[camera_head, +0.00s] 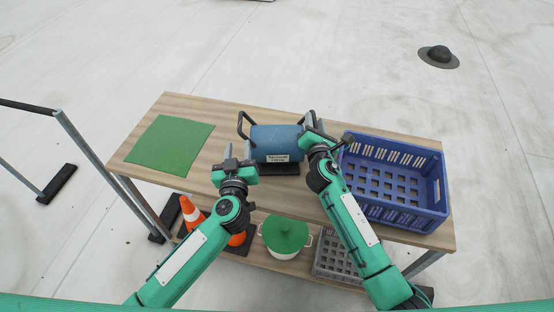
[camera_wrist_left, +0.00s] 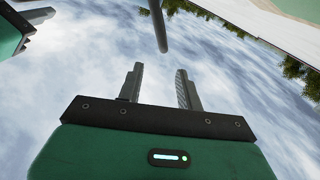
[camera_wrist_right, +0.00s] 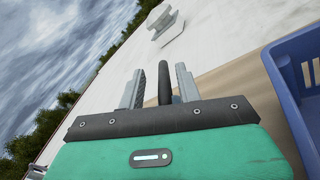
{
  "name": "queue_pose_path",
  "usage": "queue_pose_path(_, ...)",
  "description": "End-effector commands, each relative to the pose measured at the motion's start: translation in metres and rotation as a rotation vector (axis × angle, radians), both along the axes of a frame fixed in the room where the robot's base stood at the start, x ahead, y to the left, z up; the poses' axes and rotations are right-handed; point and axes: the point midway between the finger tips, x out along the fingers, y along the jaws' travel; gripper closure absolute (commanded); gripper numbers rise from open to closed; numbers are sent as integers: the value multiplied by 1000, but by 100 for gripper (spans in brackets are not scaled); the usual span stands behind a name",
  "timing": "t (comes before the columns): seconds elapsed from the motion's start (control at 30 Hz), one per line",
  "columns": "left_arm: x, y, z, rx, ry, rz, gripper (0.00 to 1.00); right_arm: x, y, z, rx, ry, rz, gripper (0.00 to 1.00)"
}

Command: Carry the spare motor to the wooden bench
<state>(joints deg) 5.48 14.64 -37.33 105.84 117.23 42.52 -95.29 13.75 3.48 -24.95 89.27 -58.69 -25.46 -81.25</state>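The spare motor (camera_head: 275,143), a blue cylinder with a white label, dark base and a black handle at each end, stands on a wooden-topped table (camera_head: 225,123). I cannot tell whether this is the wooden bench; no other is in view. My left gripper (camera_head: 237,152) is open and empty beside the left handle (camera_head: 243,124); in the left wrist view a dark bar (camera_wrist_left: 159,25) lies beyond its fingertips. My right gripper (camera_head: 313,128) is at the right handle. In the right wrist view its open fingers (camera_wrist_right: 160,85) stand around the dark handle bar (camera_wrist_right: 165,84), with gaps visible.
A green mat (camera_head: 170,144) lies on the table's left, and a blue crate (camera_head: 393,210) stands at its right. An orange cone (camera_head: 192,213), a green-lidded pot (camera_head: 285,236) and a grey crate (camera_head: 335,262) are on the lower shelf. A rail (camera_head: 85,148) stands at left.

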Motion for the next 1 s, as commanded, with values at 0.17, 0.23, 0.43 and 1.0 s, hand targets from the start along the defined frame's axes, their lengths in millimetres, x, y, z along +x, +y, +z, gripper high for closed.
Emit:
queue_pose_path(0.17, 0, 0, 0, 0, 0, 0, 64, -36, -1, -2, 1, 3, 2, 66)
queue_pose_path(0.23, 0, 0, 0, 0, 0, 0, 64, -52, -1, -1, 1, 2, 2, 66)
queue_pose_path(0.43, 1, 0, 0, 0, 0, 0, 64, -87, -3, -1, 0, 2, 1, 66)
queue_pose_path(1.0, 1, 0, 0, 0, 0, 0, 64, -107, -3, 0, 1, 0, 1, 66)
